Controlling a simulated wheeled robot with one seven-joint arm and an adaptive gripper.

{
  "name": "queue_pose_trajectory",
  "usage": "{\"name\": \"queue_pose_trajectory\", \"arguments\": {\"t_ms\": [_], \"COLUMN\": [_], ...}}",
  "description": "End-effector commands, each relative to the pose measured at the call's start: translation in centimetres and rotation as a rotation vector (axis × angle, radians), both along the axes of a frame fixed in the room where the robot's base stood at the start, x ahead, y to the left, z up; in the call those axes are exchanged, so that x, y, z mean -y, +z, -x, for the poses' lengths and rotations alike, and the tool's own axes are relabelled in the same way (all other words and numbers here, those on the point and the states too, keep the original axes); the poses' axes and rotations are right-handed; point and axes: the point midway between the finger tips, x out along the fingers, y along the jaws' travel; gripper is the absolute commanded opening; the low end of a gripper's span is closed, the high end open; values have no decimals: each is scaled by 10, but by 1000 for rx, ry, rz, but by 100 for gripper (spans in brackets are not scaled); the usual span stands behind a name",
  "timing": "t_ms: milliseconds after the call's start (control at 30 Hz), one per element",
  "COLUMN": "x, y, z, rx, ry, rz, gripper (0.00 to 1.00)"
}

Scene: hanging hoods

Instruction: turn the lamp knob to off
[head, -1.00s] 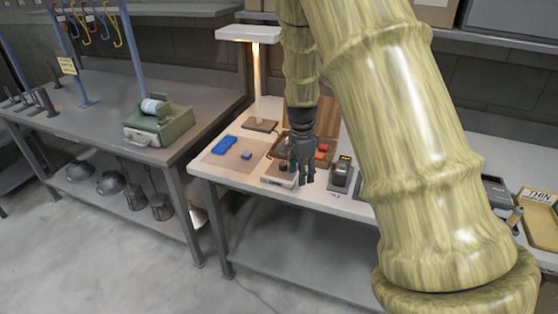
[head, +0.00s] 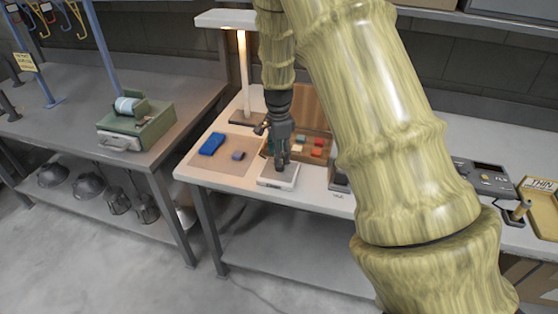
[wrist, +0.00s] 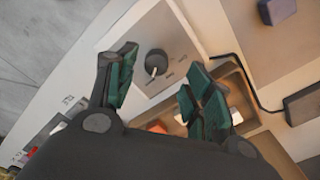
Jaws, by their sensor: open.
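The lamp knob (wrist: 156,62) is a dark round dial with a light pointer line, on a pale control box (wrist: 150,40) with small printed marks beside it. In the head view the box (head: 277,176) sits at the front edge of the white table, and my gripper hides most of its top. My gripper (head: 281,166) points down over the box. In the wrist view my gripper (wrist: 157,92) is open, with green-padded fingers on either side of the knob's line and nothing between them. The lit lamp (head: 243,75) stands behind, to the left.
A wooden compartment box (head: 318,147) with coloured blocks is just right of my gripper. A mat (head: 226,166) with a blue block (head: 212,144) lies left. A dark cable (wrist: 245,85) runs near the knob box. A grey bench (head: 70,120) stands further left.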

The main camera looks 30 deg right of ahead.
Motion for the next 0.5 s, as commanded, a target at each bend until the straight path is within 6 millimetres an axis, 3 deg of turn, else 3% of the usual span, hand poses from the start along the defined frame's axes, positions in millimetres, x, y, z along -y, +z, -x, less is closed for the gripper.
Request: {"name": "queue_pose_trajectory", "arguments": {"t_ms": [233, 500], "x": [3, 3], "y": [-30, -43], "z": [2, 2], "rx": [0, 2], "ry": [-4, -4], "rz": [-1, 1], "gripper": [51, 51]}}
